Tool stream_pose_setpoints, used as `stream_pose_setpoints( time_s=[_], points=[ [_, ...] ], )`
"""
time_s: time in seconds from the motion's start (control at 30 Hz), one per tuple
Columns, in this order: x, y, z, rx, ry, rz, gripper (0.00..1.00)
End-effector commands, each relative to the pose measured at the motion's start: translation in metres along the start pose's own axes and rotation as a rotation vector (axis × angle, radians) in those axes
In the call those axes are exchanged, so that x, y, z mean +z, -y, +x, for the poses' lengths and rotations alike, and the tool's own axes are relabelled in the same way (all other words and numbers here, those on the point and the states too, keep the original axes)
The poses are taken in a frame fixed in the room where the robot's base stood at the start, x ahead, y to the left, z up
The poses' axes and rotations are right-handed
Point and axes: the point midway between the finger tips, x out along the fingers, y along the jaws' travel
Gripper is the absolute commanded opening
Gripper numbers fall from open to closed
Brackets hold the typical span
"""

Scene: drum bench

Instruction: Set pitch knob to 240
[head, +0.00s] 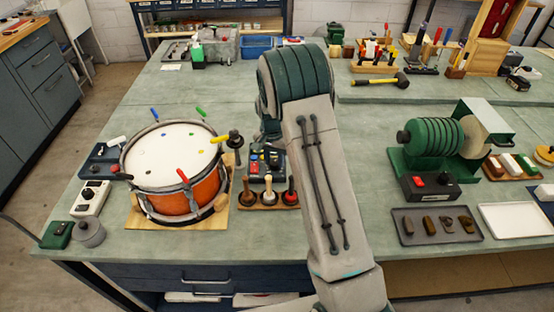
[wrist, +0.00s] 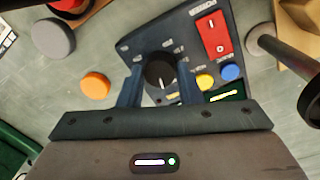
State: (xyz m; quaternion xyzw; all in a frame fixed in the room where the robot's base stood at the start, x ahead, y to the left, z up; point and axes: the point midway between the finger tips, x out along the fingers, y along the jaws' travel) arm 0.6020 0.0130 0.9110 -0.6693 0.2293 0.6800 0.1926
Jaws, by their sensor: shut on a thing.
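The dark control panel (wrist: 188,45) fills the middle of the wrist view, with a black round knob (wrist: 159,66) ringed by small scale marks. The knob has a white pointer line on the side towards my gripper's palm. I cannot read the printed numbers or label, so its setting is unclear. My gripper (wrist: 160,77) is shut on the knob, one finger on each side. In the head view my arm hides the gripper and the knob; a dark box with coloured buttons (head: 263,164) beside the arm looks like the same panel.
The panel also carries a red rocker switch (wrist: 214,35), a yellow button (wrist: 205,82), a blue button (wrist: 231,72) and a green display (wrist: 227,94). An orange drum (head: 185,200) stands left of the arm. A green machine (head: 435,145) stands to the right.

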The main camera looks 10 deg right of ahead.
Motion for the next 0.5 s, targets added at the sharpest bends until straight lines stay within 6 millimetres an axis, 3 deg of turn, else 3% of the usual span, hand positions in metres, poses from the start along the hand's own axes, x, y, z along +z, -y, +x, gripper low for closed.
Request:
stream_pose_setpoints(
  time_s=[0.5],
  points=[
    [0.0015,-0.0019,0.0043,0.004,-0.007,-0.229,0.09]
  ],
)
